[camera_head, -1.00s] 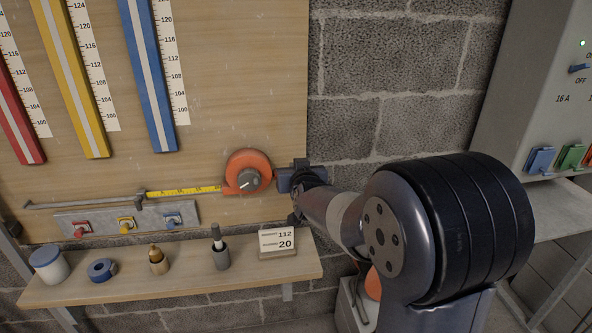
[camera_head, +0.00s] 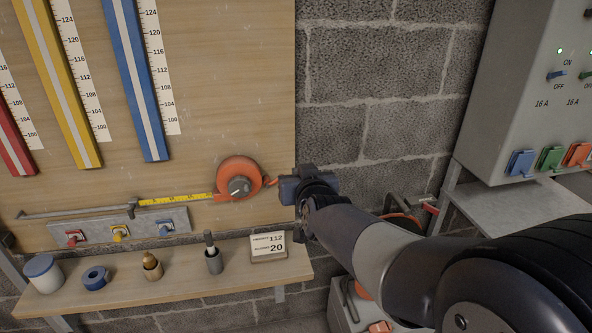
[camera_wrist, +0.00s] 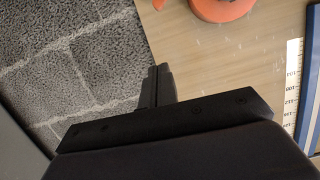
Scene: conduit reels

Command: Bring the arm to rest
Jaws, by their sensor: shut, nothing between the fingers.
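My gripper (camera_wrist: 158,84) shows in the wrist view with its two dark fingers together and nothing between them. In the head view its dark body shows at the end of my arm, just right of the wooden board's edge, in front of the block wall; its fingertips are mostly hidden there. The orange reel (camera_head: 239,178) with a grey knob is mounted on the board, left of my gripper and apart from it. Part of the orange reel (camera_wrist: 222,8) also shows at the top of the wrist view.
A wooden shelf (camera_head: 190,284) holds a jar, blue tape and small holders. Red, yellow and blue (camera_head: 136,80) strips hang on the board. A grey switch box (camera_head: 520,100) is at right. The block wall between is clear.

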